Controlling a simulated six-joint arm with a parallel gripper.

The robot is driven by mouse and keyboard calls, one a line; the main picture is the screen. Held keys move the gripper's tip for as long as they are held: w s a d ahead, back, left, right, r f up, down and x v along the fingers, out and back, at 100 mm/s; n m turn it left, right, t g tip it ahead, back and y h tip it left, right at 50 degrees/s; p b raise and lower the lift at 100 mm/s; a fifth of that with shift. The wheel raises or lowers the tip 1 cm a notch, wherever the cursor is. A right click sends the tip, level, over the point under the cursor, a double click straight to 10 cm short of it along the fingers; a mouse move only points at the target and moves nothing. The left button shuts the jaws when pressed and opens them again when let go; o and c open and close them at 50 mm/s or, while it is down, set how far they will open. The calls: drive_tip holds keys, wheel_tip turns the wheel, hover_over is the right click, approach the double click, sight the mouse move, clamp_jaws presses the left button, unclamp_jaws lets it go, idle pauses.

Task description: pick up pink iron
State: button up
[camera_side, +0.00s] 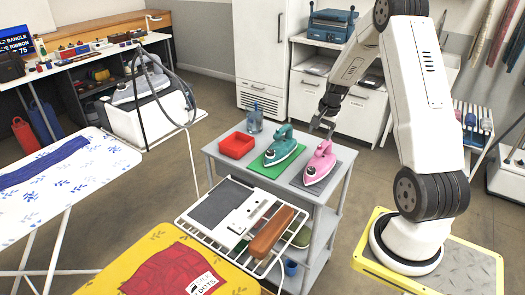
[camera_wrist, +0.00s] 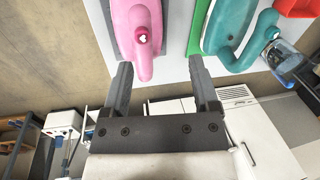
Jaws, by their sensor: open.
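The pink iron (camera_side: 320,163) stands on a grey mat (camera_side: 309,184) at the right of the grey cart's top (camera_side: 217,153). In the wrist view the pink iron (camera_wrist: 140,38) is at the top, just beyond the left finger. My gripper (camera_wrist: 158,78) is open and empty, with bare space between its fingers. In the side view my gripper (camera_side: 323,120) hangs above and behind the pink iron, apart from it. The iron's underside is hidden.
A teal iron (camera_side: 281,146) on a green mat (camera_side: 271,174) stands just left of the pink iron. A red tray (camera_side: 237,146) and a clear blue bottle (camera_side: 254,118) are farther left. A wire rack (camera_side: 196,232) adjoins the cart's front. White cabinets (camera_side: 361,103) stand behind.

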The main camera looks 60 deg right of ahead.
sight(323, 147)
drive_tip(key=shift+m, duration=0.8)
drive_tip(key=d, duration=0.1)
drive_tip(key=s+d, duration=0.1)
drive_tip(key=s+d+f, duration=0.1)
drive_tip(key=d, duration=0.1)
drive_tip(key=shift+w+f, duration=0.15)
drive_tip(key=shift+f, duration=0.55)
drive_tip(key=shift+w+f, duration=0.15)
drive_tip(key=shift+f, duration=0.5)
drive_tip(key=shift+f, duration=0.1)
drive_tip(key=shift+w+f, duration=0.25)
drive_tip(key=shift+f, duration=1)
drive_tip(key=shift+w+f, duration=0.2)
drive_tip(key=shift+f, duration=1)
clamp_jaws()
